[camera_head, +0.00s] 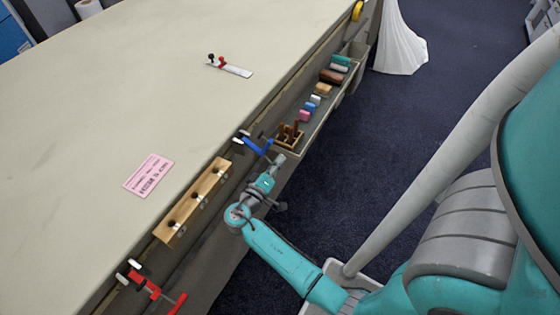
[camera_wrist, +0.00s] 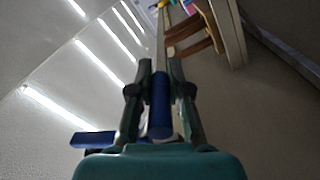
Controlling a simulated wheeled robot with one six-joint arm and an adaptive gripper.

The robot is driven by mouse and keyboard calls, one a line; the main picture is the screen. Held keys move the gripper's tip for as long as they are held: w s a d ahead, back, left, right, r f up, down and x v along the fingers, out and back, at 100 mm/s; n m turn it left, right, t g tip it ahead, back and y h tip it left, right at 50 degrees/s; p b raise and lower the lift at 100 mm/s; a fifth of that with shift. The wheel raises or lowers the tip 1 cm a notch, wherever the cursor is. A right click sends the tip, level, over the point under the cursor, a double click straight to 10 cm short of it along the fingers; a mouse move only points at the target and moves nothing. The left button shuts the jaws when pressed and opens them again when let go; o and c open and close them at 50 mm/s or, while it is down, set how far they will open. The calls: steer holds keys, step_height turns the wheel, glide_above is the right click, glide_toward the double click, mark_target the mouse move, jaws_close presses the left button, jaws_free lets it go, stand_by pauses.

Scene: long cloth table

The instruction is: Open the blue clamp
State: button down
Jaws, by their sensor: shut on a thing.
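The blue clamp (camera_head: 257,147) sits at the table's front edge in the head view, with a pale pad at its upper left end. My gripper (camera_head: 274,165) is at the clamp's lower right side, below the table top. In the wrist view, the blue clamp's handle (camera_wrist: 160,105) stands between the two dark fingers of my gripper (camera_wrist: 160,100), which are shut on it. Another blue part of the clamp shows at the lower left of the wrist view. My gripper covers part of the clamp in the head view.
A red clamp (camera_head: 146,284) is on the edge at the lower left. A wooden strip with dark knobs (camera_head: 194,202) lies along the edge. A pink card (camera_head: 147,176) lies on the table (camera_head: 100,110). A wooden rack (camera_head: 289,136) and a tray of several coloured items are close beyond my gripper.

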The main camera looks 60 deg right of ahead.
steer(key=shift+w+f, duration=0.15)
steer(key=shift+f, duration=0.1)
steer(key=c, duration=1.1)
jaws_free()
steer(key=a, duration=1.2)
steer(key=shift+s, duration=0.2)
